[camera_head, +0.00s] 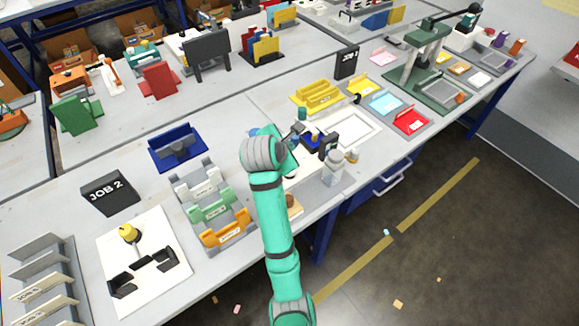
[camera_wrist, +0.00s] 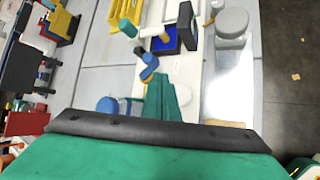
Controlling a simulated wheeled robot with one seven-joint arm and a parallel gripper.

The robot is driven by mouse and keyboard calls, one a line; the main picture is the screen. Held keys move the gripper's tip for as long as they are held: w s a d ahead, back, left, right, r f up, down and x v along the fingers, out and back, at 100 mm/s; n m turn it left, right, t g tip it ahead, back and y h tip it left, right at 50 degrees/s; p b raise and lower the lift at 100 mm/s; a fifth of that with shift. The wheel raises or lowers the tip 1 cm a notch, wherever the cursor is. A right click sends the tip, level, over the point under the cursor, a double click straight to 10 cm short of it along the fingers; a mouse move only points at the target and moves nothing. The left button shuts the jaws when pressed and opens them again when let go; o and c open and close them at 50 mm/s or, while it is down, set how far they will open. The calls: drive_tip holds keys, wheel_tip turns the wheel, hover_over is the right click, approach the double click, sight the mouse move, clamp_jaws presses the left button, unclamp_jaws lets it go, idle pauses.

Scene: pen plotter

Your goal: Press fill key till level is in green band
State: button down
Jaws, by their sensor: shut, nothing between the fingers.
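The pen plotter stands on a white base plate (camera_wrist: 188,85) in the middle of the bench. It carries a blue square pad (camera_head: 312,139) beside a black upright panel (camera_head: 328,144); the pad also shows in the wrist view (camera_wrist: 165,45). A grey-white capped cylinder (camera_head: 333,168) stands at the bench's front edge, and it also shows in the wrist view (camera_wrist: 232,28). My teal gripper (camera_wrist: 163,92) is shut and empty over the plotter area, near a blue jointed part (camera_wrist: 149,66). My arm hides part of the plotter in the head view. I cannot make out the fill key or a level band.
A yellow tray (camera_head: 318,95) and a white framed plate (camera_head: 357,128) lie behind and right. A blue tray (camera_head: 176,147) and tiered coloured holders (camera_head: 210,210) stand left of my arm. Open floor lies in front.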

drive_tip(key=f, duration=0.5)
drive_tip(key=shift+s+a+f, duration=0.1)
drive_tip(key=shift+s+a, duration=0.05)
drive_tip(key=shift+a, duration=0.05)
drive_tip(key=shift+f, duration=0.8)
drive_tip(key=shift+f, duration=0.15)
idle(1.2)
drive_tip(key=shift+f, duration=0.3)
drive_tip(key=shift+d, duration=0.15)
